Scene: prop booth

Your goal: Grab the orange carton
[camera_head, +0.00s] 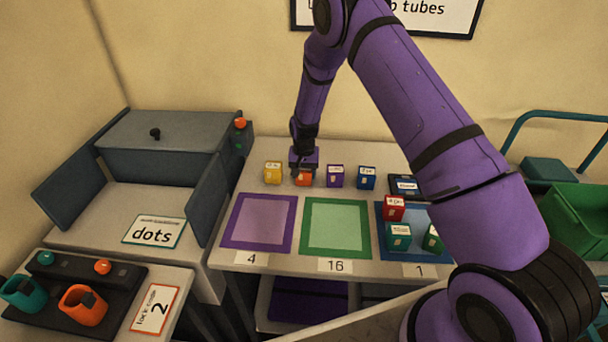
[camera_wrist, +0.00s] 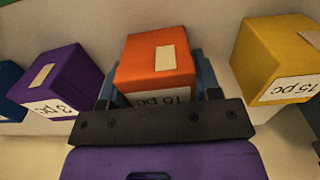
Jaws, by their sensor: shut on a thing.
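The orange carton (camera_head: 303,179) stands in the back row on the table, mostly covered by my gripper (camera_head: 303,166) in the head view. In the wrist view the orange carton (camera_wrist: 158,66) sits between the two fingers of my gripper (camera_wrist: 158,88), with a pale patch on top and a white label partly hidden by the gripper's dark bar. My gripper is shut on it. I cannot tell whether the carton touches the table.
A yellow carton (camera_head: 272,173) stands close on the left, a purple carton (camera_head: 335,176) and a blue carton (camera_head: 366,177) on the right. In front lie a purple mat (camera_head: 233,244) and a green mat (camera_head: 308,251). Red and green cartons stand on a blue mat (camera_head: 385,250).

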